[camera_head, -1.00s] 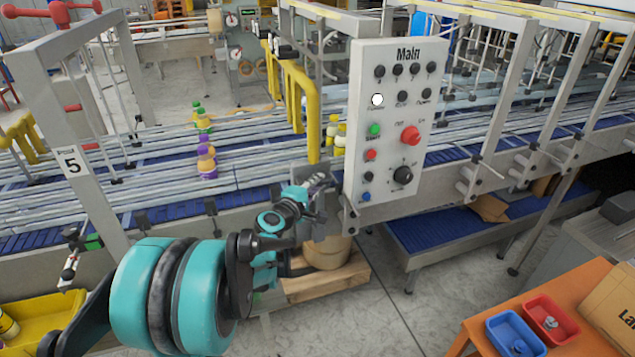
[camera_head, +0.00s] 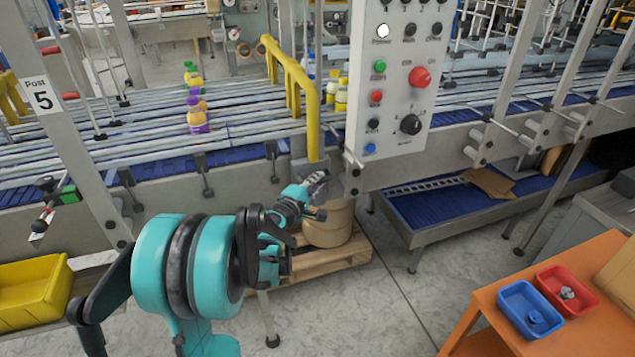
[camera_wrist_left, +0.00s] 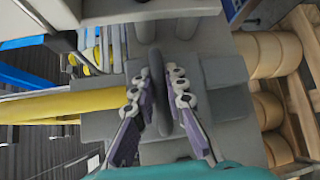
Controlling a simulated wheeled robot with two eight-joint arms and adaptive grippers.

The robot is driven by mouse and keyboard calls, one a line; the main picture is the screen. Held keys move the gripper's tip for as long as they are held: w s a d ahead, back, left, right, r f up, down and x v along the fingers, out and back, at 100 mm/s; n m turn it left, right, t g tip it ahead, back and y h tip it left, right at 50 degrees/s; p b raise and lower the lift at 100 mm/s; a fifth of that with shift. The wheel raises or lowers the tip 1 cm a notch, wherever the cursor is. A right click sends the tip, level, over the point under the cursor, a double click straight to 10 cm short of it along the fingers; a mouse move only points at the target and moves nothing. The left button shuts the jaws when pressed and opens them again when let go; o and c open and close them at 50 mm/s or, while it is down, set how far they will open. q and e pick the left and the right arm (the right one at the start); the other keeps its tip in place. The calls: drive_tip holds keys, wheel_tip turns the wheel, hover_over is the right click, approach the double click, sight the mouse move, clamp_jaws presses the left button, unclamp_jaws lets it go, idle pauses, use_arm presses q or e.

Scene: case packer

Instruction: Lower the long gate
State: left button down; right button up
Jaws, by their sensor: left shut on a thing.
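The long gate (camera_head: 301,86) is a yellow tubular frame over the conveyor, left of the control panel in the head view. Its near end comes down at a grey bracket at the conveyor's front edge. In the left wrist view a yellow tube of it (camera_wrist_left: 62,104) runs in from the left to grey blocks. My left gripper (camera_head: 318,183) is at that bracket, below the gate's near end. In the left wrist view its fingers (camera_wrist_left: 158,98) are shut on a dark grey upright handle (camera_wrist_left: 157,85). My right gripper is not in view.
The white control panel (camera_head: 395,100) stands close to the right of my left gripper. Bottles (camera_head: 197,115) stand on the conveyor behind. A pallet (camera_head: 335,262) with rolls lies below. A yellow bin (camera_head: 35,290) is at left, an orange table (camera_head: 590,325) at lower right.

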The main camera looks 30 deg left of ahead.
use_arm(q)
drive_tip(key=shift+s+d+f, duration=0.1)
drive_tip(key=shift+d+f, duration=0.05)
drive_tip(key=shift+f, duration=0.1)
drive_tip(key=c, duration=1.6)
unclamp_jaws()
drive_tip(key=shift+o, duration=0.3)
drive_tip(key=s+r, duration=0.1)
drive_tip(key=s, duration=1)
drive_tip(key=shift+s+d+r, duration=0.3)
drive_tip(key=shift+s, duration=0.1)
